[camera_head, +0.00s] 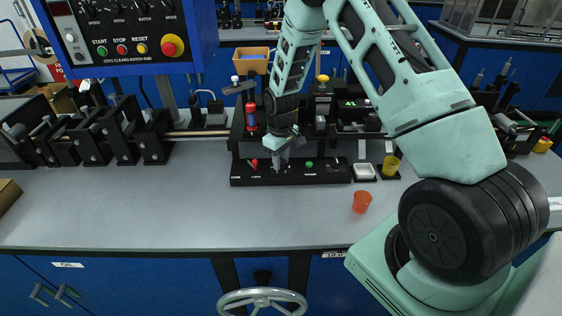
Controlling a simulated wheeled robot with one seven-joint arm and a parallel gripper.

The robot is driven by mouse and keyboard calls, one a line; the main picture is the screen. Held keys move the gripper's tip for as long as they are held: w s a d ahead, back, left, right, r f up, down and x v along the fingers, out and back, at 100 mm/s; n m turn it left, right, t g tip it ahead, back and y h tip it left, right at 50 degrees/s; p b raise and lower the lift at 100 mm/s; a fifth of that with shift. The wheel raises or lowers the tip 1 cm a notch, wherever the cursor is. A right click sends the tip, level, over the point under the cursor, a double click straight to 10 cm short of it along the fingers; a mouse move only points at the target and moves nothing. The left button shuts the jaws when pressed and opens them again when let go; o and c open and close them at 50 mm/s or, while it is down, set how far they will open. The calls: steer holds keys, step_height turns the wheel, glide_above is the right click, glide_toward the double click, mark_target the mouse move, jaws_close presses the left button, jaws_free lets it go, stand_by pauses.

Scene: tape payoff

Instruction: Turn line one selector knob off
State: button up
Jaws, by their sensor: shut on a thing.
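A low black control strip (328,176) lies along the bench, with small white labels too small to read surely. A red button or knob (254,164) stands on its left part and a green one (309,165) right of its middle. My gripper (279,165) points down at the strip between the red and green ones. Its fingers are shut on a small selector knob there. The knob is mostly hidden by the fingers, so its turn position cannot be told.
A control box with buttons (125,32) hangs upper left. The front bench top (150,215) is clear; a handwheel (262,301) is below.

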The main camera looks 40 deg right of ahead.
steer(key=shift+m, duration=0.5)
steer(key=o, duration=1)
steer(key=shift+c, duration=0.2)
steer(key=shift+r, duration=0.1)
step_height(320, 180, up, 17)
steer(key=b, duration=0.3)
steer(key=shift+r, duration=0.15)
